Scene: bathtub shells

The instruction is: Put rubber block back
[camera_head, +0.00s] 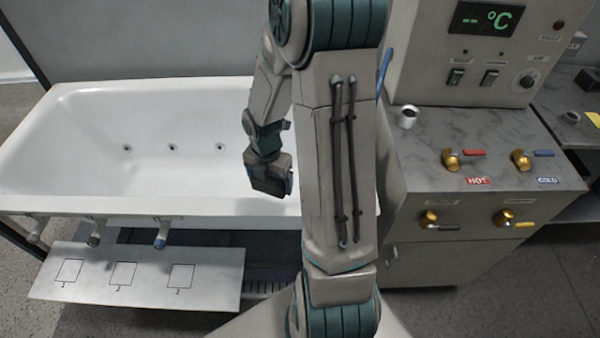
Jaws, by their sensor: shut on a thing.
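My gripper (271,181) hangs over the front right part of the white bathtub (75,150), left of my large arm link. It is shut on a small dark thing at its lower end, which I take to be the rubber block (267,187). The block and the fingers are both dark and hard to tell apart. A grey panel (215,285) with three outlined squares marked 1, 2 and 3 lies in front of the tub at the lower left; all three squares look bare.
Several short pipe ends (161,235) stick out above the panel. A grey cabinet (500,245) with hot and cold taps and a temperature display (486,19) stands right of my arm. A small white cup-like thing (407,117) sits on its top. A shelf (560,130) is at the far right.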

